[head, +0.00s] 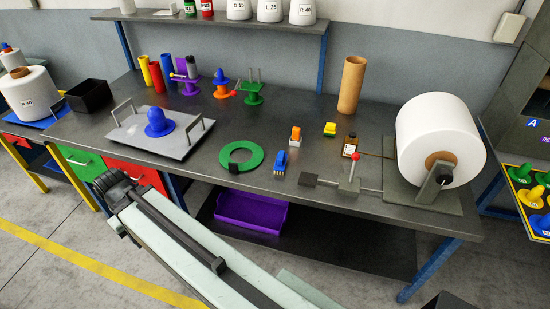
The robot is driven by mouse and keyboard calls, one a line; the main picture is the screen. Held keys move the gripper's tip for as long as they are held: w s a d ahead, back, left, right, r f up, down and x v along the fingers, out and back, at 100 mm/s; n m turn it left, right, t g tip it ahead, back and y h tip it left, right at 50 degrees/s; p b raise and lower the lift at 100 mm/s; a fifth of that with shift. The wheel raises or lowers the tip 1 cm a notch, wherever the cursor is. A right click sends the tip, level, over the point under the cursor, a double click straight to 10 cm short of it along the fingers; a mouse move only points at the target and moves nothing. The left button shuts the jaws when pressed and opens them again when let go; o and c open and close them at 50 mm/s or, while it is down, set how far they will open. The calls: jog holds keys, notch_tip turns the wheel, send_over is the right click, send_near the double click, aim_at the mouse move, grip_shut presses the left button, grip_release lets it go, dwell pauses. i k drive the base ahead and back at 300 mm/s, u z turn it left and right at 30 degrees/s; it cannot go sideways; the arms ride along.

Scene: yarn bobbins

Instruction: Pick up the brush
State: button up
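My gripper's fingers do not show.
A green ring (242,156) lies left of the blue piece. A lever fixture (349,180) and a large white roll (438,130) on a stand are to the right. A metal tray (185,142) with handles holds a blue knob. A purple bin (250,211) sits below.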

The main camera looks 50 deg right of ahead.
aim_at(280, 167)
jog(key=i, duration=0.85)
jog(key=z, duration=0.05)
